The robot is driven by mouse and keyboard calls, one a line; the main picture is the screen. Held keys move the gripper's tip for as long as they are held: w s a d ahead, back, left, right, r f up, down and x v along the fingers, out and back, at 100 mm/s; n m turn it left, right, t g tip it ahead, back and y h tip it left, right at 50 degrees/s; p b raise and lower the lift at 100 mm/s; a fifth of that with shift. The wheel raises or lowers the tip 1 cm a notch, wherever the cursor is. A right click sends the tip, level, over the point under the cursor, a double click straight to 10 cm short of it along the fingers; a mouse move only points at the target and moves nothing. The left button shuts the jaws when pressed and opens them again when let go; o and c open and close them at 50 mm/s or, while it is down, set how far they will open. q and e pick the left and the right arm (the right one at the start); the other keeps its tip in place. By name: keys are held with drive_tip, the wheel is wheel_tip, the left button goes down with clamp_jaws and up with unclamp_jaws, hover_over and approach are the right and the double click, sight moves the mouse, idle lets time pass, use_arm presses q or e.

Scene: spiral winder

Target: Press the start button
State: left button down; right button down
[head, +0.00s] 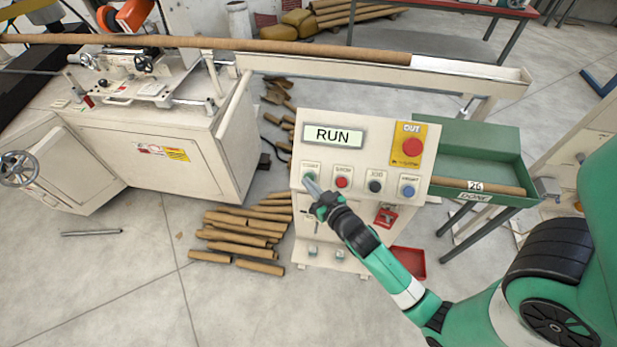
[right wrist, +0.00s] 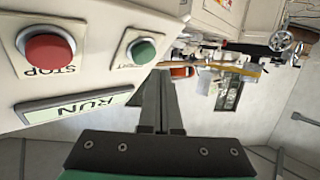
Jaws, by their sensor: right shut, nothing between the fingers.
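The control panel (head: 325,155) stands upright in the middle of the head view, with a display (head: 334,136) reading RUN. The green start button sits at the left end of its button row, mostly covered by my fingertips in the head view. It shows clear in the right wrist view (right wrist: 142,50), beside the red stop button (head: 342,183). My right gripper (head: 309,182) is shut and empty, its tips at the start button. In the right wrist view the tips (right wrist: 160,74) appear just off the green button; I cannot tell whether they touch. My left gripper is not in view.
A red emergency button (head: 412,147) on a yellow plate, a dark button (head: 375,187) and a blue button (head: 408,192) share the panel. A green tray (head: 465,140) stands to the right. Brown tubes (head: 240,232) lie on the floor left of the panel.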

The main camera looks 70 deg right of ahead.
drive_tip(key=shift+s+a+r, duration=0.2)
drive_tip(key=shift+a+r, duration=0.55)
drive_tip(key=shift+a, duration=0.1)
drive_tip(key=shift+s+a+r, duration=0.15)
drive_tip(key=shift+a+r, duration=0.55)
drive_tip(key=shift+a, duration=0.15)
